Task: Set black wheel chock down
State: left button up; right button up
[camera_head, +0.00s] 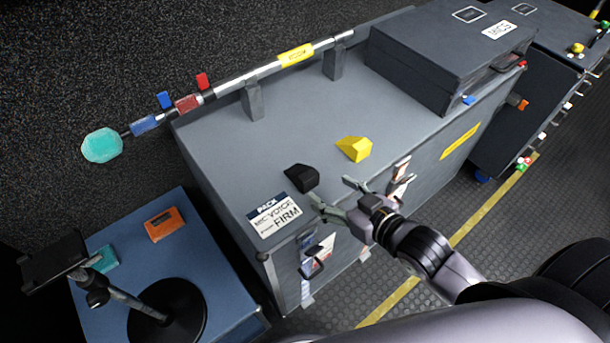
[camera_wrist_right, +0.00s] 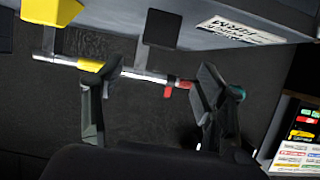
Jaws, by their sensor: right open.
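The black wheel chock (camera_head: 302,177) rests on the grey case top (camera_head: 230,150), just behind the white label. It also shows in the right wrist view (camera_wrist_right: 162,27), at the top. The yellow wheel chock (camera_head: 355,148) stands on the same case, to the right of the black one, and it shows at the top left of the right wrist view (camera_wrist_right: 50,10). My right gripper (camera_head: 331,190) is open and empty at the case's front edge, close to the black chock but apart from it. My left gripper is not in view.
A label (camera_head: 274,215) lies on the case top. A boom pole (camera_head: 235,82) runs along the back on supports. A dark closed case (camera_head: 440,55) sits at the right end. A blue box (camera_head: 125,225) with an orange item (camera_head: 164,224) and a black stand (camera_head: 168,308) is at left.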

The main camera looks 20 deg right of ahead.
aim_at(307, 173)
jog(key=x, duration=1.2)
jog(key=shift+w+r, duration=0.1)
jog(key=shift+w, duration=0.05)
jog(key=shift+d, duration=0.1)
jog(key=c, duration=1.4)
jog(key=shift+r, duration=0.1)
